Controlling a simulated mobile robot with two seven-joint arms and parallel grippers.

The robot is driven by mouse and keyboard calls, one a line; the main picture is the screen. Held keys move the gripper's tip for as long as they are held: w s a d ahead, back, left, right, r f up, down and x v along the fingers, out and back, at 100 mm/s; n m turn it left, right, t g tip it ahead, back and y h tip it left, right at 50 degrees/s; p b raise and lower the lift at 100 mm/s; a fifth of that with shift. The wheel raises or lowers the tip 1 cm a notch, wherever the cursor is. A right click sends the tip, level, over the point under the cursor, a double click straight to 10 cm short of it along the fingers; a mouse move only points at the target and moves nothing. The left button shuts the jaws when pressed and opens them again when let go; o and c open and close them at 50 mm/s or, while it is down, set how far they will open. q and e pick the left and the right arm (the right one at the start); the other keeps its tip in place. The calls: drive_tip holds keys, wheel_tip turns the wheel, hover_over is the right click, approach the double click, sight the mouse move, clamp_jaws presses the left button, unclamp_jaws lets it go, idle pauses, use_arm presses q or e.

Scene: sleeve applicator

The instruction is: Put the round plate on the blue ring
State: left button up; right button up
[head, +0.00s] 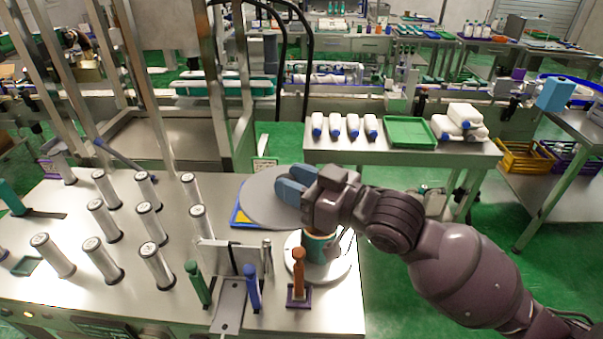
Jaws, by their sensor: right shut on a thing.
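The round plate (262,205) is a flat grey disc near the back right edge of the steel bench. My right gripper (294,186), with blue fingertips, is shut on the plate's right edge. A blue and yellow piece (239,217) shows from under the plate's left side. I cannot make out a blue ring; the plate and gripper cover that area. I cannot tell whether the plate touches what is under it. My left gripper is not in view.
A white round base with a teal and orange cylinder (318,247) stands just below my right wrist. Several silver cylinders (150,222) stand upright at left. Green (197,284), blue (252,287) and orange (298,272) upright handles are at the front. A side table holds a green tray (409,132).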

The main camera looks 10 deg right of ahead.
sight(268, 195)
drive_tip(key=shift+w+a+f+n+g+y, duration=0.2)
drive_tip(key=shift+f+n+g+y, duration=0.3)
drive_tip(key=shift+g, duration=0.2)
drive_tip(key=shift+w+a+f+n+g+y, duration=0.15)
drive_tip(key=shift+a+f+n+g+y, duration=0.1)
drive_tip(key=shift+f+n+g+y, duration=0.35)
drive_tip(key=shift+w+a+f+n+g+y, duration=0.25)
drive_tip(key=shift+n+g, duration=0.25)
drive_tip(key=shift+g, duration=0.3)
drive_tip(key=shift+a+f+n+g+y, duration=0.25)
drive_tip(key=shift+n+g+y, duration=0.05)
drive_tip(key=shift+g+y, duration=0.1)
drive_tip(key=shift+w+f+n+g, duration=0.1)
drive_tip(key=shift+f+n+g, duration=0.2)
drive_tip(key=shift+f+g, duration=0.1)
drive_tip(key=shift+w+a+f+n+g+y, duration=0.15)
drive_tip(key=shift+a+f+n+g+y, duration=0.1)
drive_tip(key=shift+f+n+g, duration=0.55)
drive_tip(key=shift+w+a+f+n+g+y, duration=0.25)
drive_tip(key=shift+n+g, duration=0.15)
drive_tip(key=shift+g, duration=0.65)
drive_tip(key=shift+w+a+f+n+g+y, duration=0.1)
drive_tip(key=shift+a+f+n+g+y, duration=0.15)
drive_tip(key=shift+f+n+g, duration=0.55)
drive_tip(key=shift+d+r, duration=0.1)
drive_tip(key=shift+r, duration=0.15)
